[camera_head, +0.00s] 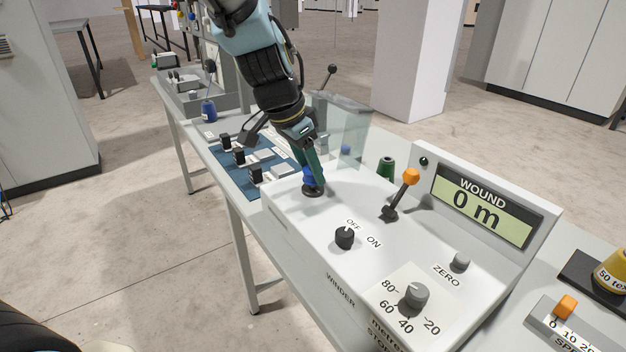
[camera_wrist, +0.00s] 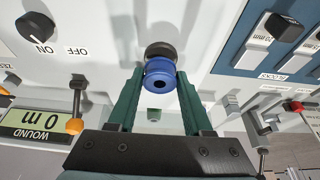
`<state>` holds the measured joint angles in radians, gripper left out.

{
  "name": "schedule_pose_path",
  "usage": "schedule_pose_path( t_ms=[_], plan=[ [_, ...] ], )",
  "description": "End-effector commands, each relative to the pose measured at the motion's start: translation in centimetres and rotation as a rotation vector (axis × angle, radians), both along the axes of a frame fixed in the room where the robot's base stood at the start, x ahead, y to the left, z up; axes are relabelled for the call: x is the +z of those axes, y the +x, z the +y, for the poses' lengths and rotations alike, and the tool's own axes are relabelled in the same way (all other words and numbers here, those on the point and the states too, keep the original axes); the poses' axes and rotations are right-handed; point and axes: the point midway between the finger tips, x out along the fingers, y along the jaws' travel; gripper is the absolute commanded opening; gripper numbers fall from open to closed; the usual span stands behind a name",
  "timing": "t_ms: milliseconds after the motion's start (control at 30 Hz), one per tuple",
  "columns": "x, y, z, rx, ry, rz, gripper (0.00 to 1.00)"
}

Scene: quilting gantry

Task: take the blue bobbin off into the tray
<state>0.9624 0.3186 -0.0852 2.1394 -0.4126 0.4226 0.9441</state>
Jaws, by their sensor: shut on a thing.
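The blue bobbin (camera_head: 308,176) is at the black round spindle base (camera_head: 313,190) on the left end of the white winder. In the wrist view the bobbin (camera_wrist: 160,82) sits between my green fingers, with the black base (camera_wrist: 160,50) just behind it. My gripper (camera_head: 312,178) is shut on the bobbin from above; it also shows in the wrist view (camera_wrist: 160,76). I cannot tell whether there is a gap between bobbin and base. A grey tray-like bin (camera_head: 222,102) stands toward the far left end of the bench; whether it is the task's tray is unclear.
A clear guard panel (camera_head: 354,135) stands close behind my gripper. An orange-knobbed lever (camera_head: 410,177), a green spool (camera_head: 386,167) and the display reading 0 m (camera_head: 482,207) are to the right.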

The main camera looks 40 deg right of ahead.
Motion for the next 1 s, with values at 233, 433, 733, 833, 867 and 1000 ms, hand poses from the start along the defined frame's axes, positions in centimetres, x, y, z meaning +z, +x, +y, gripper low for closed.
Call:
schedule_pose_path(
  t_ms=[233, 433, 733, 833, 867, 1000],
  plan=[
    [1.0, 0.0, 0.0, 0.000, -0.001, -0.001, 0.00],
    [1.7, 0.0, 0.0, 0.000, -0.001, -0.001, 0.00],
    [2.6, 0.0, 0.0, -0.001, 0.000, -0.001, 0.00],
    [2.7, 0.0, 0.0, -0.001, 0.000, -0.001, 0.00],
    [2.7, 0.0, 0.0, -0.001, 0.000, 0.000, 0.00],
    [2.7, 0.0, 0.0, 0.000, 0.000, 0.000, 0.00]
  ],
)
